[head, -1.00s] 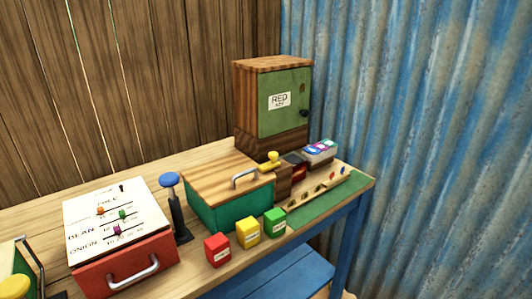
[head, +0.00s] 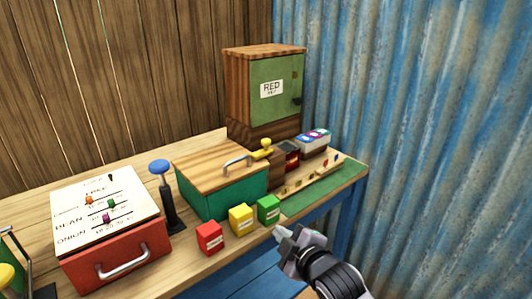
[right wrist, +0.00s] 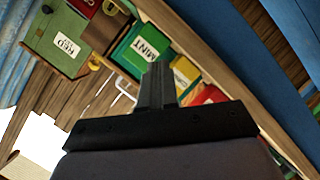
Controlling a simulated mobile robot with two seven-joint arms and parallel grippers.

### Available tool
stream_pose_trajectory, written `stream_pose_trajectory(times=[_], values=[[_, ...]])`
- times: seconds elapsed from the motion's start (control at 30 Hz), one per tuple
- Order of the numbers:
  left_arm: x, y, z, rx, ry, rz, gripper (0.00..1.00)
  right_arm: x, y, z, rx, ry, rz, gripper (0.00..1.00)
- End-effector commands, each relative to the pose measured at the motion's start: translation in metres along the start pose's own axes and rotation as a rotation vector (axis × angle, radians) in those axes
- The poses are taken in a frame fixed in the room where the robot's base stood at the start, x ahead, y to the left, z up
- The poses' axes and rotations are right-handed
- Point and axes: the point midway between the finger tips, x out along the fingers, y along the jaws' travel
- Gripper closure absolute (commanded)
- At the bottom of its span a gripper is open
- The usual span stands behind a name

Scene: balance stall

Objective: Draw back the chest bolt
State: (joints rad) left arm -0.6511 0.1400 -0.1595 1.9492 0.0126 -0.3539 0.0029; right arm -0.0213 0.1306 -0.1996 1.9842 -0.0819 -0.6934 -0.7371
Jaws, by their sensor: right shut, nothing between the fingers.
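The chest (head: 221,176) is a teal box with a wooden lid and a grey handle on the bench. A yellow bolt knob (head: 265,147) stands at the right side of its lid. In the right wrist view the chest is mostly hidden behind the coloured blocks. My right gripper (head: 280,231) is shut and empty, in front of the bench's front edge, below and to the right of the green block, apart from the chest. Its shut fingers also show in the right wrist view (right wrist: 158,75). My left gripper is not in view.
Red (head: 209,238), yellow (head: 240,219) and green (head: 268,208) blocks stand along the front edge before the chest. A green cabinet (head: 272,95) stands behind. A blue-topped lever (head: 160,167) and a red slider box (head: 115,250) are at left. A green strip (head: 325,188) lies at right.

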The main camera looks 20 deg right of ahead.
Motion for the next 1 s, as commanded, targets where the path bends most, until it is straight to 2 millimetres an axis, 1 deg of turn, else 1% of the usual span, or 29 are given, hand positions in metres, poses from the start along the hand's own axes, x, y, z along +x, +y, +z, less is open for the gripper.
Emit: stream_pose_trajectory(times=[0.03, 0.1, 0.2, 0.33, 0.4, 0.5, 0.83, 1.0], values=[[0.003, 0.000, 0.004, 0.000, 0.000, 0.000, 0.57, 0.008, 0.025, -0.016, -0.083, 0.017, 0.044, 1.00], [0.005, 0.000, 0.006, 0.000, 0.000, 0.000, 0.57, 0.013, 0.053, -0.033, -0.197, 0.023, 0.089, 1.00], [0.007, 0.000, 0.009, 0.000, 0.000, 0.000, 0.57, 0.016, 0.087, -0.054, -0.327, 0.023, 0.143, 1.00], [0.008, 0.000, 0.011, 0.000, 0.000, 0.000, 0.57, 0.015, 0.114, -0.071, -0.436, 0.016, 0.188, 1.00], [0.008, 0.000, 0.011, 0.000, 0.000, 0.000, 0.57, 0.015, 0.122, -0.076, -0.467, 0.013, 0.200, 1.00], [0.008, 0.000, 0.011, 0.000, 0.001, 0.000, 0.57, 0.014, 0.126, -0.078, -0.485, 0.010, 0.205, 1.00], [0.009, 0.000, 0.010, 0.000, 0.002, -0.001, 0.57, 0.015, 0.126, -0.078, -0.484, 0.011, 0.205, 1.00], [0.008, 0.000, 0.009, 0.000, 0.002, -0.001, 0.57, 0.026, 0.128, -0.079, -0.483, 0.011, 0.206, 1.00]])
